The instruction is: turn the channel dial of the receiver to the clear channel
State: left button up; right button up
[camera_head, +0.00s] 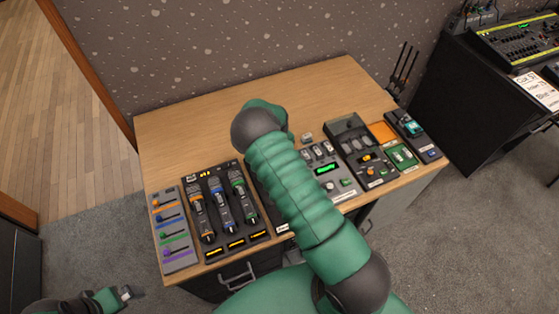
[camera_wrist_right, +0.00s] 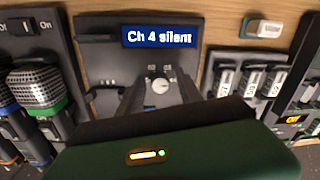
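The receiver (camera_wrist_right: 98,66) is a dark panel with a blue display (camera_wrist_right: 158,37) that reads "Ch 4 silent". Its channel dial (camera_wrist_right: 159,86) is a small round grey knob below the display. My right gripper (camera_wrist_right: 159,92) is open, with one finger on each side of the dial; I cannot tell whether they touch it. In the head view my right arm hides this gripper and most of the receiver, whose dark edge (camera_head: 262,204) shows beside the arm. My left gripper (camera_head: 126,293) is low at the left, away from the desk; its opening is too small to judge.
The wooden desk (camera_head: 190,130) has bare room at the back. A battery-like microphone rack (camera_head: 222,207) and a coloured slider panel (camera_head: 176,259) lie left of the receiver. A grey panel with a green display (camera_head: 326,169) and more consoles (camera_head: 352,142) lie to the right.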

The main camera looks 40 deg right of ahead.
jog(key=shift+s+f, duration=0.1)
jog(key=shift+s, duration=0.05)
notch_tip(320, 180, up, 17)
jog(key=a, duration=0.1)
jog(key=shift+f+b, duration=0.15)
jog(key=shift+b, duration=0.2)
jog(key=s+a+r+m+t, duration=0.1)
jog(key=s+a+m, duration=0.7)
jog(key=m, duration=0.9)
jog(key=s+a+r+m+t, duration=0.1)
jog(key=s+a+r+m, duration=0.1)
jog(key=s+a+m, duration=0.6)
jog(key=a+m, duration=0.6)
jog(key=m, duration=0.4)
jog(key=shift+t+y, duration=0.3)
jog(key=shift+y, duration=0.1)
